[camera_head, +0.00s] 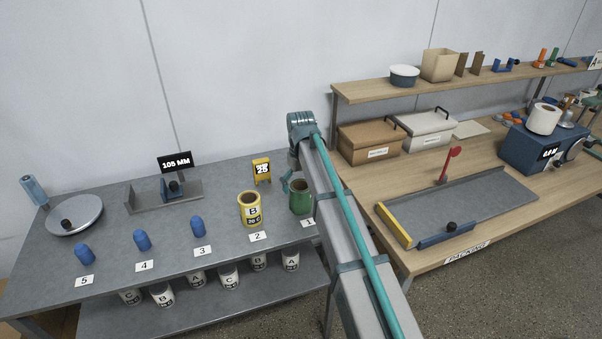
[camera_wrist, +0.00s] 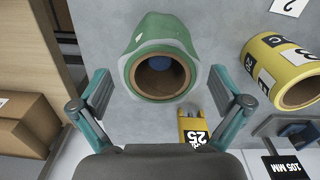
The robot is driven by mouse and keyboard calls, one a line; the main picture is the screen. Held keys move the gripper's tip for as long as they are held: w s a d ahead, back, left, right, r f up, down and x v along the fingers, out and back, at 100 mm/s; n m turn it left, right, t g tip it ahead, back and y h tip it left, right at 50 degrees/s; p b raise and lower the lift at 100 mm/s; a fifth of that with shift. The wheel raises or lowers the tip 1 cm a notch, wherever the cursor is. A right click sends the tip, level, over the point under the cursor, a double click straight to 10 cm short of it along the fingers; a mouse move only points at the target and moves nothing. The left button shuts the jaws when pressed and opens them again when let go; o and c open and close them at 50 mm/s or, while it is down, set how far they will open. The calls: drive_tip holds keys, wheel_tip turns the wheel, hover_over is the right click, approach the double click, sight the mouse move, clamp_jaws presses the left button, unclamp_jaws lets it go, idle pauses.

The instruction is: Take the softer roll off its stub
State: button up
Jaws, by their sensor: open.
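A green roll (camera_head: 300,197) stands upright on the grey table at the place marked 1. In the wrist view, the green roll (camera_wrist: 160,34) has a brown core with a blue stub inside. A yellow roll (camera_head: 249,209) marked B stands at place 2; it also shows in the wrist view (camera_wrist: 278,58). The pictures do not show which roll is softer. My gripper (camera_head: 292,182) is beside the green roll at its upper part. In the wrist view my gripper (camera_wrist: 161,92) is open and empty, with one finger on each side of the green roll's near end, apparently clear of it.
Bare blue stubs stand at places 3 (camera_head: 197,226), 4 (camera_head: 142,240) and 5 (camera_head: 85,254). A 105 MM gauge (camera_head: 170,192) and a round plate (camera_head: 75,216) are further left.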

drive_tip(key=shift+f+p, duration=0.65)
drive_tip(key=shift+f, duration=2.2)
drive_tip(key=c, duration=1.1)
